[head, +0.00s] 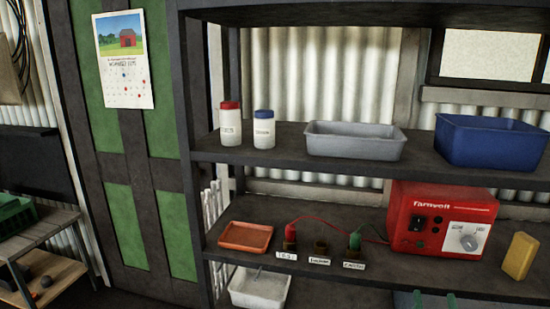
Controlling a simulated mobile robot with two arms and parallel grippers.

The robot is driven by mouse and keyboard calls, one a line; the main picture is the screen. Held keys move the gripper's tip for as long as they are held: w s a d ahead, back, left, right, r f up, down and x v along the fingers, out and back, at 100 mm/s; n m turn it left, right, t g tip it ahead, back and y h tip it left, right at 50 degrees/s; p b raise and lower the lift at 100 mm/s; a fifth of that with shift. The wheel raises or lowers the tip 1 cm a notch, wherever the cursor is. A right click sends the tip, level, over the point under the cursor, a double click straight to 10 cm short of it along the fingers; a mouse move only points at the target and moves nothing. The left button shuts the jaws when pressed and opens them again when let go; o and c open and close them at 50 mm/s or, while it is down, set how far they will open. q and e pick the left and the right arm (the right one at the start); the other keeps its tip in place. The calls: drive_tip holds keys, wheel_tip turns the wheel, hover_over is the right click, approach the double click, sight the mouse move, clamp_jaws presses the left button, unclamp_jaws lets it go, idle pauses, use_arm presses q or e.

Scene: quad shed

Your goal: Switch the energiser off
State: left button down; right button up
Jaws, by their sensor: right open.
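The energiser (412,258) is a red box marked "farmvolt" on the right part of the middle shelf. Its front has a small black switch (415,223) on the left and a grey dial (468,242) on a white panel at right. I cannot tell the switch's position or read the dial setting. My right gripper (434,301) shows only as two teal fingertips at the bottom edge, spread apart, below and in front of the energiser, with nothing seen between them. My left gripper is not in view.
A red plug (291,233) and a green plug (355,241) stand in labelled holders left of the energiser, with thin wires. An orange tray (245,237) lies further left, a yellow block (519,256) at right. The upper shelf holds bottles, a grey tray (355,146) and a blue bin (490,145).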

drive_tip(key=a+f+n+g+y, duration=0.1)
drive_tip(key=a+f+g+y, duration=0.15)
drive_tip(key=f, duration=0.85)
drive_tip(key=a+f+g+y, duration=0.1)
drive_tip(key=a+f+g, duration=0.15)
drive_tip(key=f, duration=0.85)
drive_tip(key=s+a+f+n+g, duration=0.1)
drive_tip(key=s+a+f+g, duration=0.2)
drive_tip(key=f, duration=0.5)
drive_tip(key=s+a+f+g, duration=0.1)
drive_tip(key=s+f+g, duration=0.1)
drive_tip(key=s+f, duration=0.45)
drive_tip(key=s+a+f+n+g+y, duration=0.25)
drive_tip(key=s+f+g, duration=0.25)
drive_tip(key=s+f, duration=0.85)
drive_tip(key=s+f+g, duration=0.3)
drive_tip(key=s+f, duration=0.2)
drive_tip(key=s, duration=0.6)
drive_tip(key=s+f+g+h, duration=0.1)
drive_tip(key=s+f+g, duration=0.2)
drive_tip(key=s, duration=0.8)
wheel_tip(320, 180, down, 2)
drive_tip(key=shift+s+a+f, duration=0.1)
drive_tip(key=shift+s+a, duration=0.05)
drive_tip(key=shift+s, duration=0.15)
drive_tip(key=shift+n, duration=0.25)
